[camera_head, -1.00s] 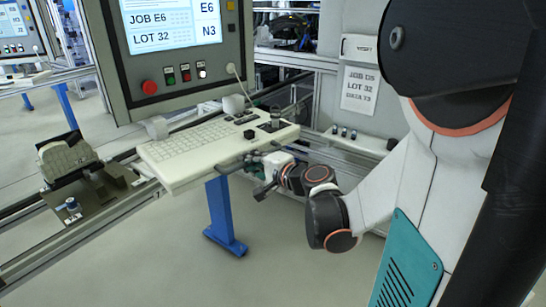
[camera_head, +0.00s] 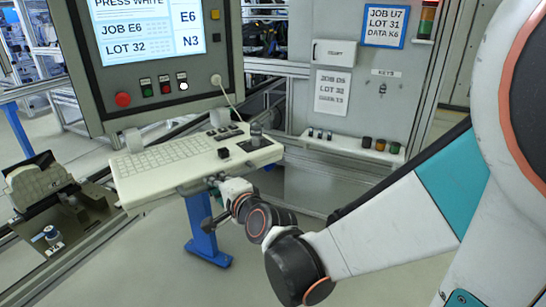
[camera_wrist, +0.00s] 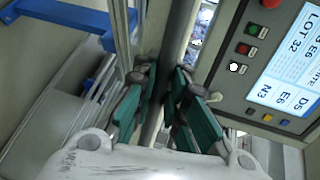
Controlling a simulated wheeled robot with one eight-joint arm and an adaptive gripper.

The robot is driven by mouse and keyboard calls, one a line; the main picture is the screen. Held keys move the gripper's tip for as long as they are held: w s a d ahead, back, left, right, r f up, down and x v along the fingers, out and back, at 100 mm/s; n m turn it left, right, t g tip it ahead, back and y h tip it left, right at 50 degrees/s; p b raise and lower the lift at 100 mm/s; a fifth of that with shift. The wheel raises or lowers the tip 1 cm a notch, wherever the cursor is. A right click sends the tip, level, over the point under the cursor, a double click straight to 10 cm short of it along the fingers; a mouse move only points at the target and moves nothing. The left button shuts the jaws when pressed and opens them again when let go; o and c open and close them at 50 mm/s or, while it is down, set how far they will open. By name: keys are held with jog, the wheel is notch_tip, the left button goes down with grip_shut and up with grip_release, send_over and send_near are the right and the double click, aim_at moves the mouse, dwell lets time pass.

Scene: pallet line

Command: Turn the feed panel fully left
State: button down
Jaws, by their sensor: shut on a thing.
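The feed panel (camera_head: 223,60) is a grey console with a lit screen, push buttons and a pale keyboard shelf (camera_head: 135,185) below it. The screen reads "PRESS WHITE", "JOB E6", "LOT 32". My gripper (camera_head: 212,186) is at the front underside of the keyboard shelf. In the wrist view, the teal fingers of my gripper (camera_wrist: 160,82) are shut around a grey bar (camera_wrist: 173,50). The panel's button face (camera_wrist: 222,95) stands to the right there. The keyboard shelf partly hides the grip in the head view.
A grey wall cabinet (camera_head: 305,90) with paper labels and a small ledge stands to the right. A dark fixture (camera_head: 45,205) on rails is at the left. A blue post (camera_head: 200,225) stands under the shelf. Open floor lies in front.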

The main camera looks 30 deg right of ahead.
jog(key=shift+s+a+f, duration=0.1)
jog(key=shift+s+a, duration=0.1)
jog(key=shift+a, duration=0.25)
jog(key=c, duration=1.6)
grip_release()
jog(key=shift+s, duration=0.1)
jog(key=shift+c, duration=0.2)
jog(key=v, duration=1.1)
jog(key=shift+s, duration=0.35)
